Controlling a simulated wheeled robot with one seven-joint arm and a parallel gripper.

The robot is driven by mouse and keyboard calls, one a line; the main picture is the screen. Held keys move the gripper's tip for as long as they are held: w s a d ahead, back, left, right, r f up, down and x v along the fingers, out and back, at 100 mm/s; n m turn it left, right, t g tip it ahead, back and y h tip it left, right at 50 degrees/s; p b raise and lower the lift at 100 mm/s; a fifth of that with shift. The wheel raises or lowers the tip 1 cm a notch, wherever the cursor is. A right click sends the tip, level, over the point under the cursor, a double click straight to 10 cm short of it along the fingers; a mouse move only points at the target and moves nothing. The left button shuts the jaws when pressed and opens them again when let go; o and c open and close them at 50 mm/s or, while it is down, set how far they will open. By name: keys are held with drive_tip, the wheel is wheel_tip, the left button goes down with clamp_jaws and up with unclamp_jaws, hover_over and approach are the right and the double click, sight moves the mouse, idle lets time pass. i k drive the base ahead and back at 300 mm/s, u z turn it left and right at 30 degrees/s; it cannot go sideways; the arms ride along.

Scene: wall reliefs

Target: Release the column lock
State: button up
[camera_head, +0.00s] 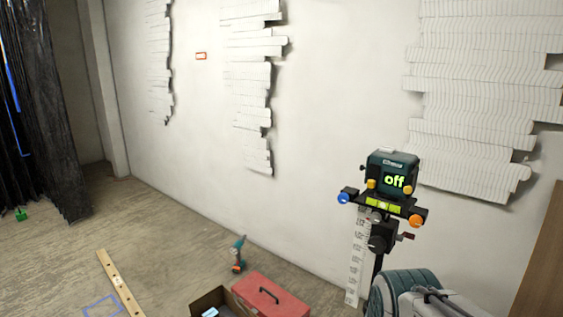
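A teal and black levelling device (392,172) sits on a dark mount on a stand near the wall, at the right of the head view. Its screen reads "off" in green. A yellow-green bubble vial (383,204) lies below it. A blue knob (343,198) is at the mount's left and an orange knob (417,221) at its right. Below is a black clamp (381,238) around the column (377,268), with a small dark red-tipped lever (406,236) at its right. I cannot tell whether the clamp is locked. My gripper does not show.
A white ruled scale (355,258) stands beside the column. A grey and teal rounded object (430,300) covers the stand's lower right. A red toolbox (270,298), an open box (212,300), a drill (238,254) and a wooden level (118,283) lie on the floor. White reliefs (480,95) cover the wall.

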sight(399, 238)
drive_tip(key=z, duration=0.05)
drive_tip(key=k, duration=0.65)
drive_tip(key=z, duration=0.55)
drive_tip(key=i, duration=0.95)
drive_tip(key=u, duration=0.4)
drive_tip(key=i, duration=0.65)
drive_tip(key=u, duration=0.05)
